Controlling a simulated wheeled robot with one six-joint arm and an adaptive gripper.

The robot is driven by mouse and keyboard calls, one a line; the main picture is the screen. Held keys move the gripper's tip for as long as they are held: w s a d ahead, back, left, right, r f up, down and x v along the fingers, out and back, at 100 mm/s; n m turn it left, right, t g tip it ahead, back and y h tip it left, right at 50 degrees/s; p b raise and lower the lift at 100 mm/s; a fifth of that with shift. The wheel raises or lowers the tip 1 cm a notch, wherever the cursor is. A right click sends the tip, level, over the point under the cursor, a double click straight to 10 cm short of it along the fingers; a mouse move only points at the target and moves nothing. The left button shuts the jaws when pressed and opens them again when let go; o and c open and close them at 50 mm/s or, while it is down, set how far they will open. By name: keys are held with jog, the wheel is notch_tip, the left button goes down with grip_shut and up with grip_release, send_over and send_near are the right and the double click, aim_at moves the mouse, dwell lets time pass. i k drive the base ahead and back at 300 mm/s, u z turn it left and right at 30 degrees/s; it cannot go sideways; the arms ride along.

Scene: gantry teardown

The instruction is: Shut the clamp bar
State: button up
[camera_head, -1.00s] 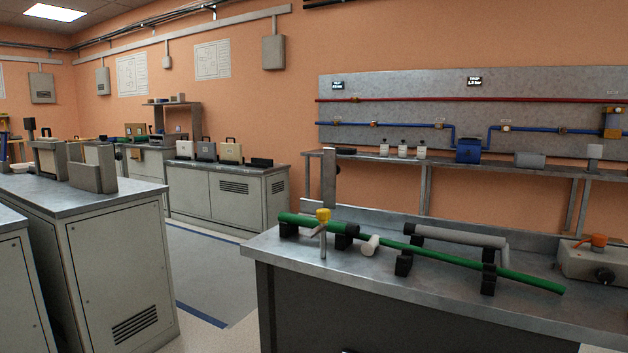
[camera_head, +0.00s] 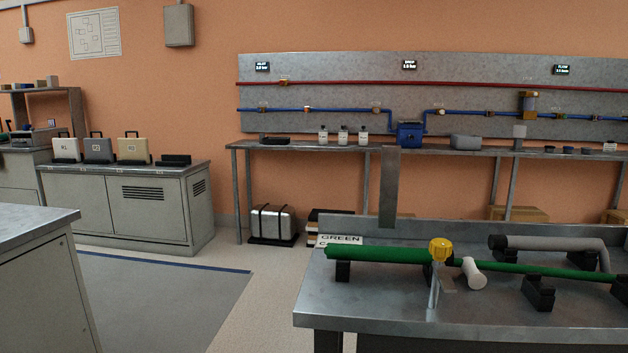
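My gripper is not in view. No part can be surely named as the clamp bar. On the metal workbench (camera_head: 400,318) at the lower right, a green pipe (camera_head: 375,254) lies on black blocks (camera_head: 538,292). A yellow knob (camera_head: 440,249) on a thin upright metal stem stands at the pipe's middle. A short white cylinder (camera_head: 473,273) lies beside it. Behind is a grey bent pipe (camera_head: 552,243) with a black end. A tall grey flat plate (camera_head: 389,188) stands upright at the bench's back.
A back shelf (camera_head: 290,146) holds white bottles (camera_head: 343,135) and a blue box (camera_head: 409,134) under red and blue wall pipes. Cases stand on a cabinet (camera_head: 150,205) at left. A grey bench (camera_head: 40,280) is at lower left. Open floor (camera_head: 240,300) lies between the benches.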

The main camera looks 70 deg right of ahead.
aim_at(390, 167)
jog(key=i, duration=1.4)
jog(key=z, duration=2.35)
jog(key=i, duration=1.35)
jog(key=z, duration=5.15)
